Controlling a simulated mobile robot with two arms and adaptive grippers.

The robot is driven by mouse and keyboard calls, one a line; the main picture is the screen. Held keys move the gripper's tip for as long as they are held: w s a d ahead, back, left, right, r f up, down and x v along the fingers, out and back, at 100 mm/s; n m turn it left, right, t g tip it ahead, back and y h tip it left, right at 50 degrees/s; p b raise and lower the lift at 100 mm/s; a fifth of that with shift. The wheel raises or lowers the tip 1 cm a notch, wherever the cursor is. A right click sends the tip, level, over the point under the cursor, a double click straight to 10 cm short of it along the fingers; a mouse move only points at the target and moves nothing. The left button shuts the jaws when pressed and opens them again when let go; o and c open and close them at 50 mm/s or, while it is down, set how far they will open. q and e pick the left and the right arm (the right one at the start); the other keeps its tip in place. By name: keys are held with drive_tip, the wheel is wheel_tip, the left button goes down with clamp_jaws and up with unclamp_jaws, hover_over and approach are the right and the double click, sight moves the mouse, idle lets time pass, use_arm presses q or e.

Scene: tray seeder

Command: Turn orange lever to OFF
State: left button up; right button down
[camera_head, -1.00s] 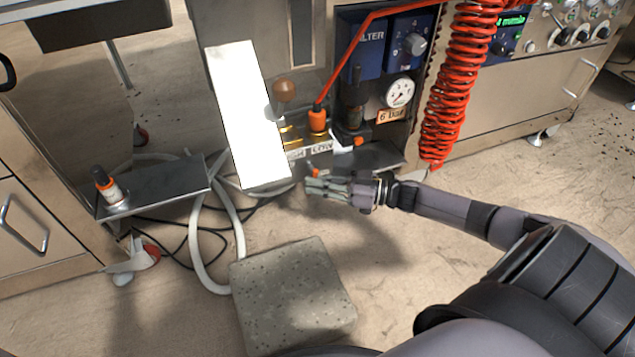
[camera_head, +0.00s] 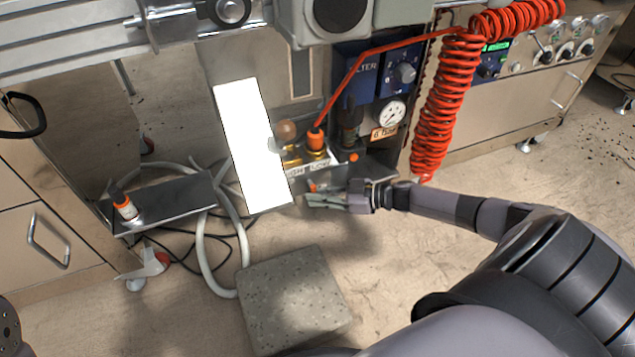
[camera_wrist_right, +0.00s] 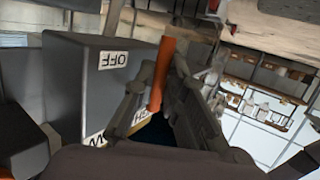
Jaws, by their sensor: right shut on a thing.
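The orange lever (camera_wrist_right: 161,75) shows in the right wrist view as a slim orange bar. My right gripper (camera_wrist_right: 153,92) is shut on it, a finger on either side. A white OFF label (camera_wrist_right: 113,60) is on the grey box face left of the lever, clear of its tip. Other labels near the fingers are partly hidden. In the head view my right gripper (camera_head: 318,201) is low in front of the machine, beside a small orange piece (camera_head: 312,186); the lever is mostly hidden there. My left gripper is not in view.
A bright white panel (camera_head: 253,145) stands just left of my right gripper. A red coiled hose (camera_head: 443,105) hangs above my right forearm. A gauge (camera_head: 390,114) is on the machine. A speckled block (camera_head: 295,300) sits on the floor, with pale hoses (camera_head: 205,250) to its left.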

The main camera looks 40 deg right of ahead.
drive_tip(key=c, duration=1.9)
unclamp_jaws()
drive_tip(key=v, duration=1.2)
drive_tip(key=shift+s, duration=0.15)
